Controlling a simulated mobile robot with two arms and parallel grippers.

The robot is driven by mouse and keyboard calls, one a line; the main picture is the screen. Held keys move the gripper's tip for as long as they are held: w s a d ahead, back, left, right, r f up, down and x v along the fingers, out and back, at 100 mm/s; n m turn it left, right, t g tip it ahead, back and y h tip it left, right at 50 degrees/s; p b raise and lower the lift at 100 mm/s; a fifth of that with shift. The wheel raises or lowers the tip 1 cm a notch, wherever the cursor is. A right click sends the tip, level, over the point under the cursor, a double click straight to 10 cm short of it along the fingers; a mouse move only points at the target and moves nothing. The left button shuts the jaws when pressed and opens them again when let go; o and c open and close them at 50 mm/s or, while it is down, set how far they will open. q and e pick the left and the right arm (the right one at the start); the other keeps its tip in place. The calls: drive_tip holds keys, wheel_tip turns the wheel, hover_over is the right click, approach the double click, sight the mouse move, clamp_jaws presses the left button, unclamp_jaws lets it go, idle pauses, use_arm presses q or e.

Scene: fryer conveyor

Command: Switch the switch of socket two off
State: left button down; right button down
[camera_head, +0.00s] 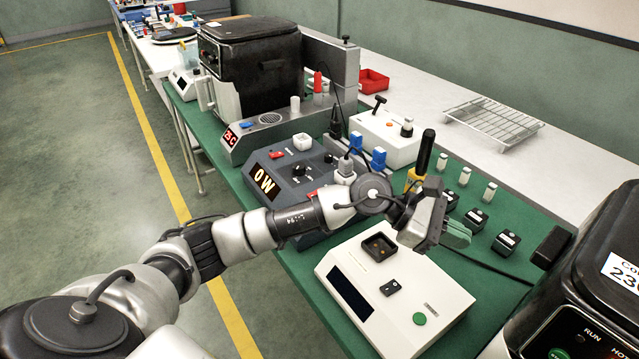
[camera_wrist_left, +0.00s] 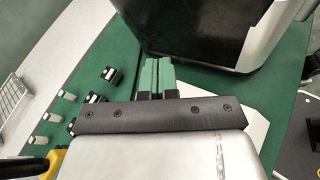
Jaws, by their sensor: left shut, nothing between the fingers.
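A blue-grey power box (camera_head: 285,172) with a lit "0 W" display stands on the green bench mat left of centre. A red switch (camera_head: 276,155) sits near its back left. Another red part (camera_head: 312,194) shows at its front, partly hidden by my left arm. A white plug (camera_head: 345,168) stands at its right side. I cannot read which socket is number two. My left gripper (camera_head: 457,235) is shut and empty, right of the box above the mat, apart from the switches. Its green fingers (camera_wrist_left: 157,76) lie together in the left wrist view. My right gripper is not in view.
A white device (camera_head: 395,290) with a green button lies below my left gripper. Small black blocks (camera_head: 476,219) and a yellow-black tool (camera_head: 420,165) stand nearby. A dark fryer-like unit (camera_head: 590,270) is at the right. A wire rack (camera_head: 492,122) lies behind.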

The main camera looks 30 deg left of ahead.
use_arm(q)
drive_tip(key=w+a+r+m+y, duration=0.1)
drive_tip(key=a+y, duration=0.4)
drive_tip(key=a, duration=0.5)
drive_tip(key=w+a+r+m+g+y, duration=0.1)
drive_tip(key=w+a+r+m+y, duration=0.1)
drive_tip(key=a+y, duration=0.4)
drive_tip(key=w+a+r+m+y, duration=0.1)
drive_tip(key=w+a+y, duration=0.2)
drive_tip(key=a, duration=1.1)
drive_tip(key=y, duration=0.3)
drive_tip(key=shift+a+r+m+g, duration=0.3)
drive_tip(key=shift+a+r+g, duration=0.05)
drive_tip(key=shift+g, duration=0.05)
drive_tip(key=x, duration=0.4)
drive_tip(key=p+x, duration=0.1)
drive_tip(key=x, duration=0.4)
drive_tip(key=d+p+x, duration=0.1)
drive_tip(key=x, duration=0.3)
drive_tip(key=shift+f, duration=0.6)
